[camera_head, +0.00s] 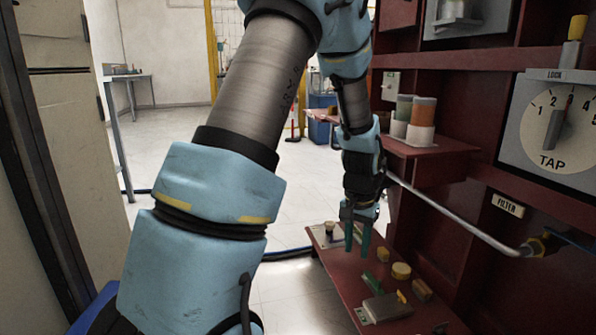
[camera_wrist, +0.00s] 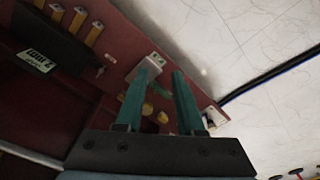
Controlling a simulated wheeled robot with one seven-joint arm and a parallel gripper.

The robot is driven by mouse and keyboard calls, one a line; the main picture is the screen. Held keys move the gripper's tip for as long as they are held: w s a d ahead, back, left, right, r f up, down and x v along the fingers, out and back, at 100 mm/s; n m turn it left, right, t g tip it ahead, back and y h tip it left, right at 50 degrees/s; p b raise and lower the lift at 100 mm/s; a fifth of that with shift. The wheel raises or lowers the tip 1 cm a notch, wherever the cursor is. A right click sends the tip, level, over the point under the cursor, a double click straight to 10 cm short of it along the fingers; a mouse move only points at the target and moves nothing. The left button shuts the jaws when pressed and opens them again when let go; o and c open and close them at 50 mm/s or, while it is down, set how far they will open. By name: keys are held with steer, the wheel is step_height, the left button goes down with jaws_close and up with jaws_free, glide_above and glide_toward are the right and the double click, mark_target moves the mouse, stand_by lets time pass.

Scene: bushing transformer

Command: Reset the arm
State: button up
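My arm fills the middle of the head view, and my gripper (camera_head: 357,240) points down above the left end of a low dark red shelf (camera_head: 345,278). In the wrist view my gripper (camera_wrist: 158,90) shows two green fingers with a clear gap between them. It is open and nothing is held. Small items lie on the shelf below and beside it: a round yellow piece (camera_head: 401,271), a green piece (camera_head: 372,283) and a grey box (camera_head: 387,308). The fingertips appear above the shelf; whether they touch anything is hard to tell.
A dark red cabinet with a TAP dial (camera_head: 553,122) stands at the right. A grey pipe (camera_head: 455,218) runs along it near my gripper. An upper shelf (camera_head: 425,148) holds two canisters (camera_head: 421,118). White tiled floor (camera_head: 305,190) lies open behind; a small table (camera_head: 128,77) stands back left.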

steer(key=s+a+r+n+t+p, duration=0.1)
steer(key=s+a+r+n, duration=0.3)
steer(key=a, duration=0.6)
steer(key=s+a+r+n, duration=0.2)
steer(key=s+a+r, duration=0.3)
steer(key=a, duration=0.6)
step_height(320, 180, up, 30)
steer(key=p, duration=3.1)
steer(key=shift+s+d+r+p, duration=0.15)
steer(key=shift+p, duration=0.15)
